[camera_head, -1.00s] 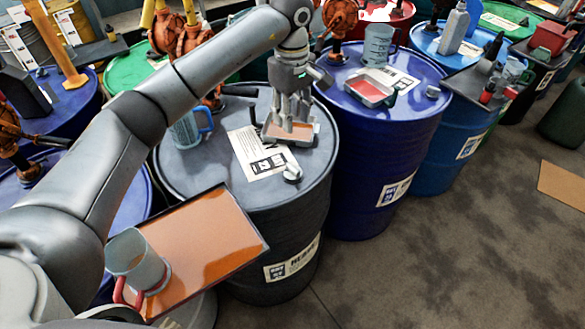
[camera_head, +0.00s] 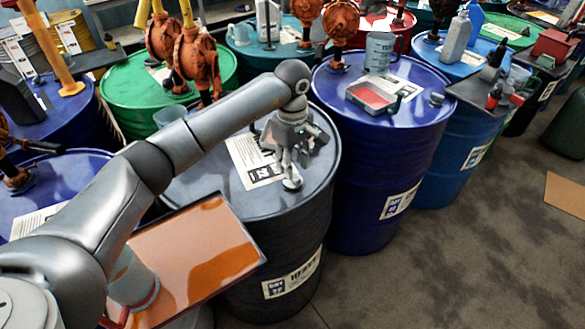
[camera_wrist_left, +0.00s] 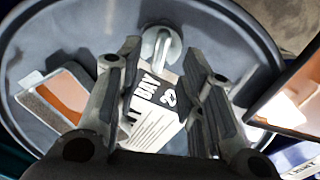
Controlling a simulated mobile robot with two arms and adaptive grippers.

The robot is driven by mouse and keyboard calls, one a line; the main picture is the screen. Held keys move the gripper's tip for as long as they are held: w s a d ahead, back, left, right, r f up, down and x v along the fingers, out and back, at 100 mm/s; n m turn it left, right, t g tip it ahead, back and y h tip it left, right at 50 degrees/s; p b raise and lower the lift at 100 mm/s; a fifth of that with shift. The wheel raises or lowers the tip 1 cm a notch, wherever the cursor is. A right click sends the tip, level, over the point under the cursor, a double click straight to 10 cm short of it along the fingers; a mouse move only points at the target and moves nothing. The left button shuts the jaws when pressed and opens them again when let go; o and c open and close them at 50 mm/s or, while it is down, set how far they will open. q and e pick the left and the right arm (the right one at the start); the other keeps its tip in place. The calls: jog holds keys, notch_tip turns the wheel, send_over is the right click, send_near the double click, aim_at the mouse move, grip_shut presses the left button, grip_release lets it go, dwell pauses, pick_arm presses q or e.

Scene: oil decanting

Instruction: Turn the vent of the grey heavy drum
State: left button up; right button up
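The grey heavy drum (camera_head: 275,235) stands in the middle of the head view, with a label on its side. Its vent (camera_head: 292,183) is a small pale metal cap near the front of the lid. My left gripper (camera_head: 291,168) points down right over the vent. In the left wrist view the vent (camera_wrist_left: 161,45) shows between the tips of my left gripper (camera_wrist_left: 160,60). The fingers are apart, and I cannot tell whether they touch the vent. The fingers hide part of the vent in the head view. My right gripper is in neither current view.
A paper sheet (camera_head: 250,163) and a small orange-filled tray (camera_wrist_left: 62,95) lie on the lid. A blue drum (camera_head: 375,180) stands close on the right. A large tray of orange liquid (camera_head: 205,250) with a jug (camera_head: 133,280) is at lower left.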

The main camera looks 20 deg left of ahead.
pick_arm(q)
jog(key=shift+f, duration=1.9)
grip_shut()
